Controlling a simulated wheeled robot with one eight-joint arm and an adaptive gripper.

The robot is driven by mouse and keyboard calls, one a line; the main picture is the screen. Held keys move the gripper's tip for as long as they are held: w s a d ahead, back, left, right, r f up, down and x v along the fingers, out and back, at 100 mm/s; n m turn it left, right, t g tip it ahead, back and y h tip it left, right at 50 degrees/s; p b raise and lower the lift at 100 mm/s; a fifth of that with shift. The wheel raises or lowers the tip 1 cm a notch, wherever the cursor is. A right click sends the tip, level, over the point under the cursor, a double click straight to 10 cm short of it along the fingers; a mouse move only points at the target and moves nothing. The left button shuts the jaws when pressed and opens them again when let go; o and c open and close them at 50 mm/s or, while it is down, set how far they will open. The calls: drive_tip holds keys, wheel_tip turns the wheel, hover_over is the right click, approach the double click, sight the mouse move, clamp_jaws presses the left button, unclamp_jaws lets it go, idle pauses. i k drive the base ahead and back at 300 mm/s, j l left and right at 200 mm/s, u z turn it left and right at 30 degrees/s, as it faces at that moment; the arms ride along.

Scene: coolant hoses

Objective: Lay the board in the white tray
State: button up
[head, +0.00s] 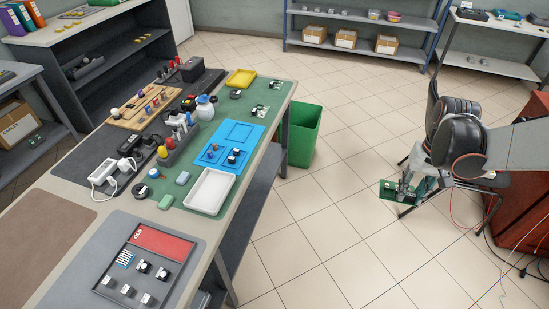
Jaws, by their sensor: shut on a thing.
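The white tray (230,180) lies on the green mat near the right edge of the workbench and looks empty. My gripper (403,190) is at the right of the head view, out over the floor and well apart from the bench. It is shut on a green board (426,186), which appears tilted. The fingers cover part of the board.
A blue tray (248,133) with small parts lies just behind the white tray. Power strips (104,172) and tools crowd the bench's left side. A green bin (304,136) stands beside the bench. The tiled floor between bench and arm is clear.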

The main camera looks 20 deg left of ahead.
sight(210, 193)
drive_tip(key=i+u, duration=0.2)
drive_tip(key=i, duration=0.4)
drive_tip(key=i+u, duration=0.2)
drive_tip(key=i, duration=0.4)
drive_tip(key=i+l+u, duration=0.2)
drive_tip(key=i, duration=0.4)
drive_tip(key=i+u, duration=0.1)
drive_tip(key=u, duration=0.35)
drive_tip(key=i+u, duration=0.15)
drive_tip(key=u, duration=0.25)
drive_tip(key=l+u, duration=0.1)
drive_tip(key=u, duration=0.35)
drive_tip(key=i+l+u, duration=0.15)
drive_tip(key=u, duration=2.6)
